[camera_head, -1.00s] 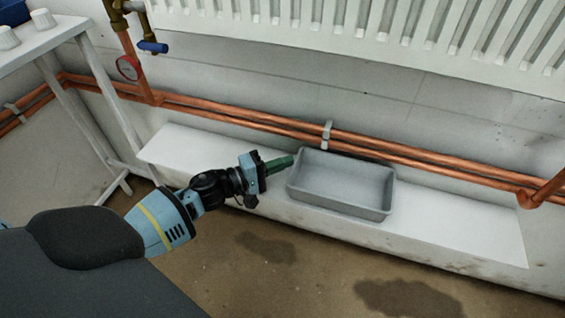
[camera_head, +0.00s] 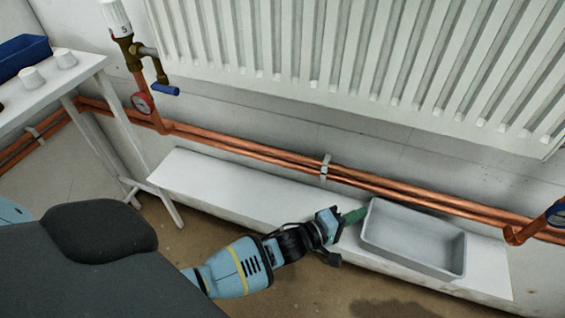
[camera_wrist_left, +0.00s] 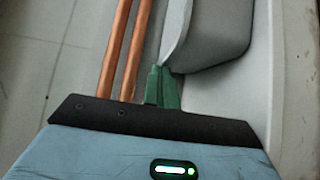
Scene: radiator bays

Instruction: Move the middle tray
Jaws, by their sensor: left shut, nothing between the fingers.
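A grey rectangular tray (camera_head: 412,240) with raised walls sits on the right part of a white ledge below the radiator. It looks empty. My left gripper (camera_head: 355,215) has green fingers, shut with nothing between them. Its fingertips are at the left end wall of the tray, touching or very nearly so. In the left wrist view the shut green fingers (camera_wrist_left: 162,80) meet the near edge of the tray (camera_wrist_left: 205,45). My right gripper does not show.
The white ledge (camera_head: 230,187) is bare to the left of the tray. Copper pipes (camera_head: 260,150) run along the wall behind it, under the white radiator (camera_head: 330,50). A white table (camera_head: 60,80) holds a blue bin (camera_head: 22,55).

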